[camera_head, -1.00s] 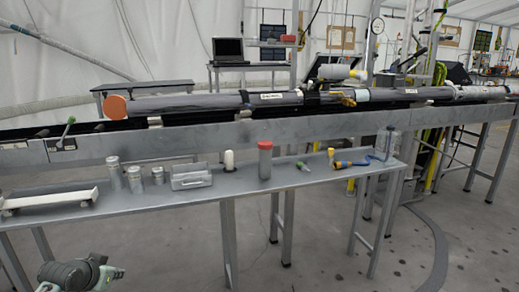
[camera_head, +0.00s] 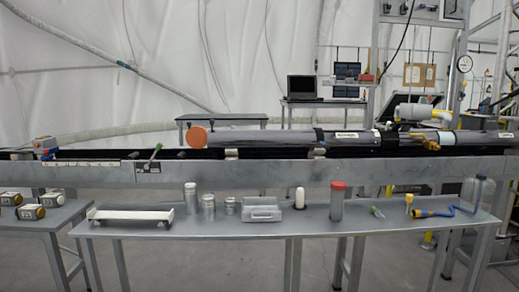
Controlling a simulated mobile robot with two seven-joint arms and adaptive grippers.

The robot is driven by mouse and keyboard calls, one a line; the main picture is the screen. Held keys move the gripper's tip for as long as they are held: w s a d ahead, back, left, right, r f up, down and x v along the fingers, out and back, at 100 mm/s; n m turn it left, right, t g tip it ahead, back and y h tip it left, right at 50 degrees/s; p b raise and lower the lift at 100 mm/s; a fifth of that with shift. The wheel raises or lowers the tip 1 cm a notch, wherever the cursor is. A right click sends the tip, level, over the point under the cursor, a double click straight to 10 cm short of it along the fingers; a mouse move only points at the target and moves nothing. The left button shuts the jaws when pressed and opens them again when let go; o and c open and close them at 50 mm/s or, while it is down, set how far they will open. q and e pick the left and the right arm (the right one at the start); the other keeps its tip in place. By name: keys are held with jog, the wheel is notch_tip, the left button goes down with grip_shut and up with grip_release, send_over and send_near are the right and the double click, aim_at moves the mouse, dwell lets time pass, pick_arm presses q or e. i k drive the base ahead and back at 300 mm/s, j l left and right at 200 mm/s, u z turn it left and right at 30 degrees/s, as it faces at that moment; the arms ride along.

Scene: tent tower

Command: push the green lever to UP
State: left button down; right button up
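The lettering on the plate is too small to read. Neither of my grippers shows in the head view.
A metal bench (camera_head: 225,228) in front of the rail holds a white tray (camera_head: 130,215), metal cylinders (camera_head: 191,197), a red-capped container (camera_head: 338,200) and a blue and yellow tool (camera_head: 433,212). A long grey tube (camera_head: 270,137) with an orange cap (camera_head: 197,137) lies on the rail. A side table (camera_head: 40,222) stands at left.

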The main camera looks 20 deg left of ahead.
aim_at(160, 145)
jog(key=u, duration=1.4)
jog(key=i+l, duration=0.1)
jog(key=l, duration=0.2)
jog(key=i+l, duration=0.1)
jog(key=l, duration=0.25)
